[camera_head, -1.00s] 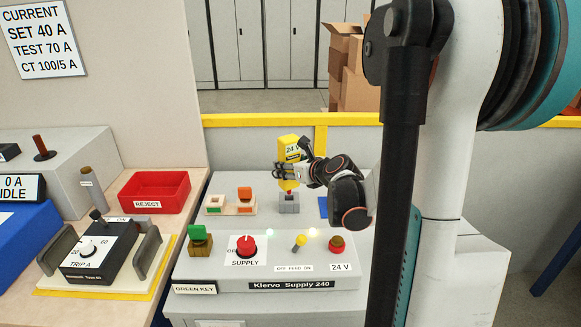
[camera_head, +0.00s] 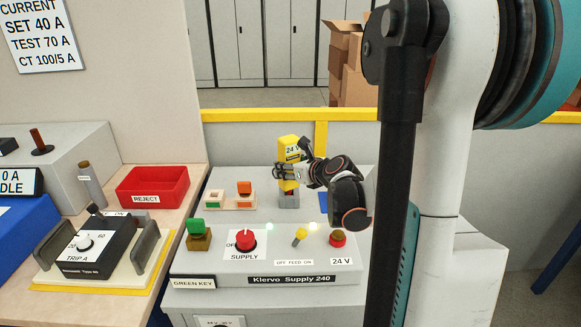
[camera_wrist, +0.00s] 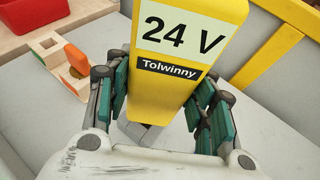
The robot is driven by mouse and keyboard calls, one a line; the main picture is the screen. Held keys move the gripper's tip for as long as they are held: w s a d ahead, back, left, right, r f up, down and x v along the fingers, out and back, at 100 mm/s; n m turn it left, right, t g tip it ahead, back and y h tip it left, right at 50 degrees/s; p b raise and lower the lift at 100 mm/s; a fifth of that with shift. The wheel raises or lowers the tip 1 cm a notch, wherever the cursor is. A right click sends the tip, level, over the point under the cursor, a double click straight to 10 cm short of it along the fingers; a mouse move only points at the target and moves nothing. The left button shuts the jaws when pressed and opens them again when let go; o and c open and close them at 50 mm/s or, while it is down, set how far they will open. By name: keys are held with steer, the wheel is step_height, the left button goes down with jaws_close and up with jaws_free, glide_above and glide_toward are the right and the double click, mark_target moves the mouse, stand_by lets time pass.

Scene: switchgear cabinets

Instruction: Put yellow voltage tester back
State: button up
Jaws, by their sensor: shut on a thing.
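The yellow voltage tester (camera_head: 289,148), marked 24 V, stands upright at the back of the supply cabinet top. Its lower end is at the small grey holder (camera_head: 289,200); how deep it sits in it I cannot tell. My gripper (camera_head: 289,173) is shut on the tester, reaching in from the right. In the wrist view the tester (camera_wrist: 180,85) fills the middle, with teal finger pads on both sides of it.
A wooden block holder with an orange piece (camera_head: 245,188) stands left of the grey holder. A blue patch (camera_head: 323,202) is to its right. In front are the red supply knob (camera_head: 245,239), a yellow toggle switch (camera_head: 300,236) and a red button (camera_head: 338,238). A red reject bin (camera_head: 153,187) is at left.

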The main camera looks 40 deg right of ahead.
steer(key=shift+f+b, duration=0.85)
steer(key=shift+f, duration=0.25)
steer(key=o, duration=1.3)
steer(key=shift+v, duration=3.75)
